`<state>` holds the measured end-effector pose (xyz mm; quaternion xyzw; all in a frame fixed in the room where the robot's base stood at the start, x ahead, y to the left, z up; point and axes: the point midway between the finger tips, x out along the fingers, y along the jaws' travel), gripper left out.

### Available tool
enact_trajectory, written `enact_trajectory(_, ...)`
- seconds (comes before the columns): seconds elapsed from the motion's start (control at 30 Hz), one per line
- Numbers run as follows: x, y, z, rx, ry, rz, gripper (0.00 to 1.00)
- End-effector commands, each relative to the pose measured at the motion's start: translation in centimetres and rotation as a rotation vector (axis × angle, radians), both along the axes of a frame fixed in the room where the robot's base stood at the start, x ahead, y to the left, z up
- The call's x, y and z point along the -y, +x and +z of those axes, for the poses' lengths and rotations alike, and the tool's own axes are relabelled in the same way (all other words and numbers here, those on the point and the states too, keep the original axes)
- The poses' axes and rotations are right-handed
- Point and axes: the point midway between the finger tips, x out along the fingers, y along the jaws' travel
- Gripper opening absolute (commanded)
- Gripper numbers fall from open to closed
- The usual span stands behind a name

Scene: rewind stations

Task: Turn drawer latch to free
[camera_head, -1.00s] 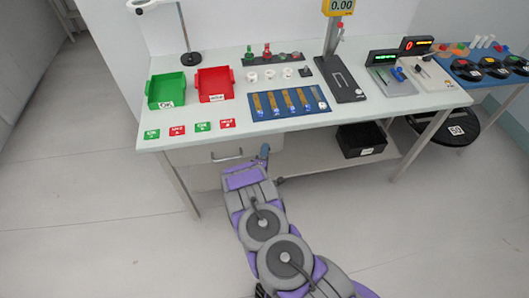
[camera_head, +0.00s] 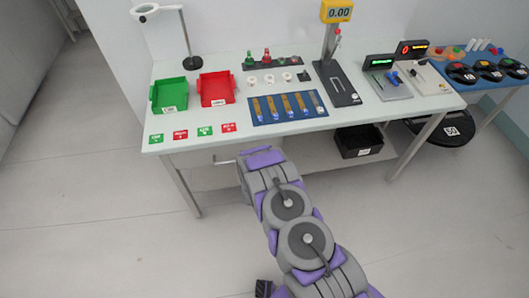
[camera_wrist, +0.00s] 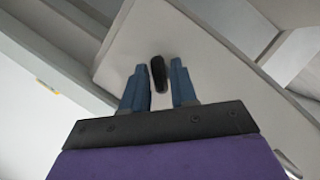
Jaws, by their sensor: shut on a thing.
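The drawer latch (camera_wrist: 159,76) is a small dark, elongated knob on the pale drawer front (camera_wrist: 215,62) in the wrist view. My gripper (camera_wrist: 158,68) has its two blue fingers on either side of the latch and is shut on it. The latch stands roughly upright in that picture, tilted slightly. In the head view the drawer front (camera_head: 190,159) hangs under the left part of the bench, with part of its metal handle (camera_head: 224,162) showing. My arm hides the latch and my fingers there.
A black crate (camera_head: 358,141) sits on the lower shelf. The floor at left is clear.

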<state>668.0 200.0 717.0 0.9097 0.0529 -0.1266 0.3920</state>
Motion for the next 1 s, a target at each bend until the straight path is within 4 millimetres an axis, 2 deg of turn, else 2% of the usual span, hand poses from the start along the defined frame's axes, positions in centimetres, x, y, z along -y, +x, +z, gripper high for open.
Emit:
enact_trajectory(0.6, 0.46, -0.26, -0.25, -0.167, 0.530, -0.003, 0.00)
enact_trajectory(1.0, 0.41, -0.23, -0.09, -0.216, 0.722, -0.001, 0.00)
